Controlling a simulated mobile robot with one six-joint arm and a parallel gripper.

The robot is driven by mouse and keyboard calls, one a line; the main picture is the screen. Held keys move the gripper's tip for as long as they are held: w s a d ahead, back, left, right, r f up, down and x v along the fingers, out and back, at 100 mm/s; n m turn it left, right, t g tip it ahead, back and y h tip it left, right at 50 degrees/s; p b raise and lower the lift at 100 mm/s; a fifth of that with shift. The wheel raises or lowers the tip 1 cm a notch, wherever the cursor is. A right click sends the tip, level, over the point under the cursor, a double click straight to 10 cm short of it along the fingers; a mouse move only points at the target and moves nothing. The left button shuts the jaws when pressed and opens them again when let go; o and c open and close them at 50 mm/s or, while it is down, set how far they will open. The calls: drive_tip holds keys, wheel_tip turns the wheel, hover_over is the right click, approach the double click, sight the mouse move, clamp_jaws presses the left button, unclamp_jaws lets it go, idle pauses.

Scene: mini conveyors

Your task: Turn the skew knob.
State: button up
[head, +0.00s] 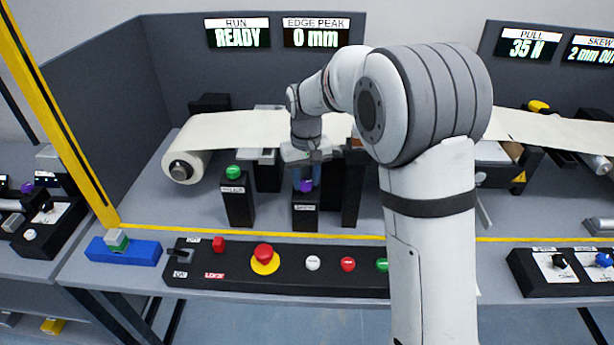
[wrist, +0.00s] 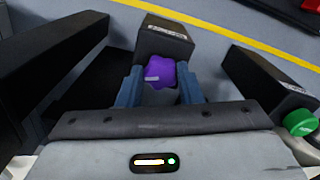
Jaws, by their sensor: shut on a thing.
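A purple lobed knob (wrist: 160,72) sits on top of a black post (wrist: 165,38) in the wrist view. My gripper (wrist: 160,84) has its two blue fingers on either side of this knob and is shut on it, pointing down. In the head view my gripper (head: 306,184) is at the purple knob (head: 305,187) on its short black post (head: 305,216). The post's label is too small to read for certain. A display at the upper right (head: 589,50) reads "SKEW 2 mm OUT".
A green knob on another black post (head: 236,205) stands to the left. A white web roll (head: 185,167) lies behind. In front is a black panel (head: 330,282) with a red stop button (head: 264,254). Right of my arm is a panel with a blue knob (head: 604,260).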

sight(305, 183)
drive_tip(key=m, duration=0.7)
drive_tip(key=shift+a+p, duration=0.1)
drive_tip(key=shift+p, duration=0.2)
idle(0.4)
drive_tip(key=o, duration=1)
drive_tip(key=shift+c, duration=0.2)
wheel_tip(305, 183, up, 8)
drive_tip(key=shift+f, duration=0.1)
